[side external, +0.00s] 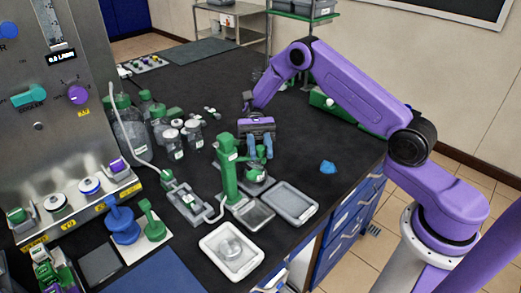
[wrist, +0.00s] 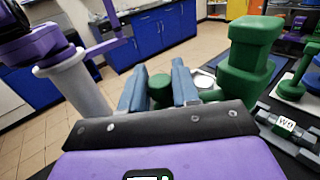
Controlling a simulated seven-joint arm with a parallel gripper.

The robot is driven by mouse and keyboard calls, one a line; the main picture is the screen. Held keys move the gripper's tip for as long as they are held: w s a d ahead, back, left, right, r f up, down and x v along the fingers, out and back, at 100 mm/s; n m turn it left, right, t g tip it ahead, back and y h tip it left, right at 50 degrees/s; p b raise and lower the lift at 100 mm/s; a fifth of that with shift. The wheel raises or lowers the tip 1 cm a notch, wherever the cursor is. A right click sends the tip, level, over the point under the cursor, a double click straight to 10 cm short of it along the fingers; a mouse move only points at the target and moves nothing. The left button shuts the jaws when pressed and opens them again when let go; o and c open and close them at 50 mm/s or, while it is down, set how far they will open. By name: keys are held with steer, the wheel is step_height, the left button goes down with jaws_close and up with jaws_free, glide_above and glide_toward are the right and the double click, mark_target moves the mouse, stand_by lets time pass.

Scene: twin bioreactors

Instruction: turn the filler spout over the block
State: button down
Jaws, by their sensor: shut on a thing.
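The filler is a green column (side external: 228,172) with a labelled head, standing on the black bench. In the wrist view its thick green post (wrist: 247,62) rises right of my fingers. A green arm (wrist: 212,95), apparently the spout, reaches from it towards my gripper. My gripper (side external: 259,150) is beside the column's upper right, its blue-grey fingers pointing down. In the wrist view, my gripper (wrist: 159,90) is shut on a round green knob (wrist: 160,92) at the spout's end. A clear vessel with green parts (side external: 256,174) sits below the fingers. I cannot tell which thing is the block.
Two shallow trays (side external: 291,203) (side external: 231,249) lie right of and in front of the filler. Capped bottles (side external: 174,145) crowd its left behind.

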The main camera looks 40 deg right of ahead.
stand_by(0.3)
steer(key=c, duration=0.9)
jaws_free()
steer(key=shift+c, duration=0.2)
